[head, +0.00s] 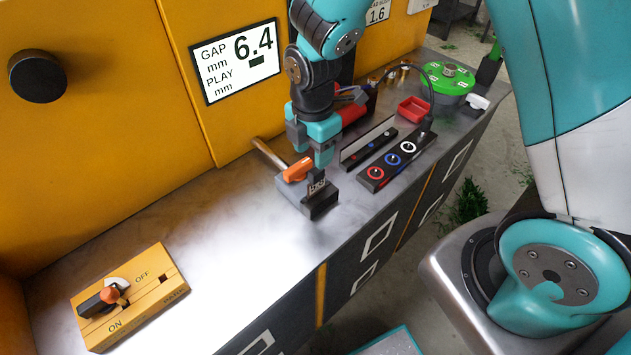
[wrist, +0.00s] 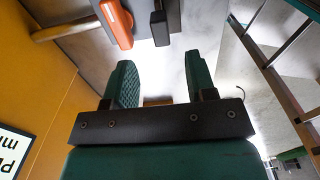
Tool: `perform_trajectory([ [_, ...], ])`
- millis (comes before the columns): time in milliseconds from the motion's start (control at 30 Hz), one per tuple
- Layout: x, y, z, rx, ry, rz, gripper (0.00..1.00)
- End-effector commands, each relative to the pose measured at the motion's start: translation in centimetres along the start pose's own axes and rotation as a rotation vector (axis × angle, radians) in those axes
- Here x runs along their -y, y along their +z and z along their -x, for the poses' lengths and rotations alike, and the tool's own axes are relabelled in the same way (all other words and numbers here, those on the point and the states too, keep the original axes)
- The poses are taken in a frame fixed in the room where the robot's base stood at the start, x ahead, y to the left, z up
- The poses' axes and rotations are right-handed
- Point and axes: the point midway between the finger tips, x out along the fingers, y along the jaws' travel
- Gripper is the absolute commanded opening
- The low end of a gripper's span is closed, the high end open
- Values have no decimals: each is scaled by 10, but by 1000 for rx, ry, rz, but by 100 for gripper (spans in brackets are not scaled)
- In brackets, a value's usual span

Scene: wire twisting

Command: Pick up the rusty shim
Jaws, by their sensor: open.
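My gripper (head: 322,157) points down over a dark block on the bench. In the wrist view its two green fingers stand apart, and the gripper (wrist: 160,72) is open. A small brown piece (wrist: 158,101) shows between the fingers, low down and partly hidden by my gripper's dark crossbar. Its colour fits the rusty shim, but I cannot tell for sure. In the head view a small grey labelled plate (head: 317,187) stands upright just below the fingers, at the dark block (head: 321,203). No clearly rusty shim shows there.
An orange lever (head: 298,170) and a brown rod (head: 268,154) are close left of my gripper. A button panel (head: 397,160) and red tray (head: 414,109) lie to the right. A yellow ON/OFF switch box (head: 131,296) is front left. Bare bench (head: 220,230) lies between.

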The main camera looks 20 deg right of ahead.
Motion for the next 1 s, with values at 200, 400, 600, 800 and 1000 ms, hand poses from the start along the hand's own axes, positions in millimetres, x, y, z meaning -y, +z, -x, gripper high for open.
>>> perform_trajectory([
  [200,0,0,-32,-1,-1,-1,51],
  [400,1,2,-45,-1,-2,-1,51],
  [600,3,6,-73,-1,-3,-1,51],
  [800,2,6,-88,-1,1,-1,51],
  [1000,2,6,-88,-1,2,-1,49],
])
